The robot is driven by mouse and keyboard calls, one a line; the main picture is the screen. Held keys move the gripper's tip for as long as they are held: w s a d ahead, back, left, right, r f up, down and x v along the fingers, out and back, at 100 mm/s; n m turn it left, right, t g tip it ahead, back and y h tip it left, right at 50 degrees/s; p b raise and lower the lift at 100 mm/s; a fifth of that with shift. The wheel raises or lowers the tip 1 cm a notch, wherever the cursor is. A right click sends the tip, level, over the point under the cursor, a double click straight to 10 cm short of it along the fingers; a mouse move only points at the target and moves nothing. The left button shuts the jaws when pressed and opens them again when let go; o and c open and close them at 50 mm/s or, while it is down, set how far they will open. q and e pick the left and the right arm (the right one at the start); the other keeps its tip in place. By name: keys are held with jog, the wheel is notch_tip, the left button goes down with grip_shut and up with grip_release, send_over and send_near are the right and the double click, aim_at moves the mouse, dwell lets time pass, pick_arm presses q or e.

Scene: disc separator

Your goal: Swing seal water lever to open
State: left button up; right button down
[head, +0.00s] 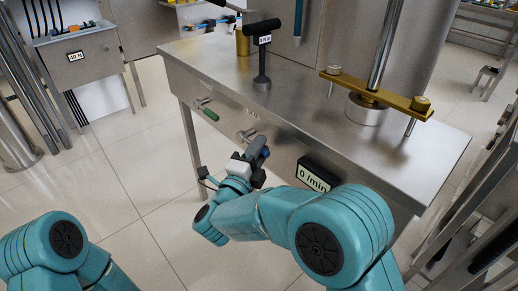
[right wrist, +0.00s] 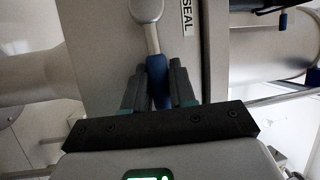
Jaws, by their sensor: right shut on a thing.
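The seal water lever shows in the right wrist view as a metal arm with a blue grip (right wrist: 157,80), beside a label (right wrist: 187,17) reading "SEAL". My right gripper (right wrist: 160,88) has its two dark fingers on either side of the blue grip and is shut on it. In the head view my right gripper (head: 257,152) is at the front panel of the steel bench (head: 190,68); it mostly hides the lever there. Of my left arm, only teal links show at the lower left; its gripper is out of view.
A green-handled lever (head: 210,114) is left of my right gripper on the same panel. A black display (head: 318,175) reading "0 /min" is to its right. A black T-handle (head: 262,30) and a brass crossbar (head: 375,92) stand on the bench top.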

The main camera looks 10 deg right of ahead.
jog(key=shift+r+n+y+p, duration=0.3)
jog(key=shift+r+n+p, duration=0.3)
jog(key=shift+r, duration=0.1)
jog(key=r+n+p, duration=0.1)
jog(key=p, duration=0.1)
jog(key=r+n+g+p, duration=0.1)
jog(key=n+p, duration=0.1)
jog(key=shift+w+a+r+y+p, duration=0.1)
jog(key=shift+w+a+y+p, duration=0.05)
jog(key=shift+w+y+p, duration=0.2)
jog(key=shift+w+a+r+n+g+y+p, duration=0.2)
jog(key=shift+n+g+p, duration=0.3)
jog(key=shift+n+p, duration=0.55)
jog(key=c, duration=1)
grip_release()
jog(key=shift+w+d+f, duration=0.1)
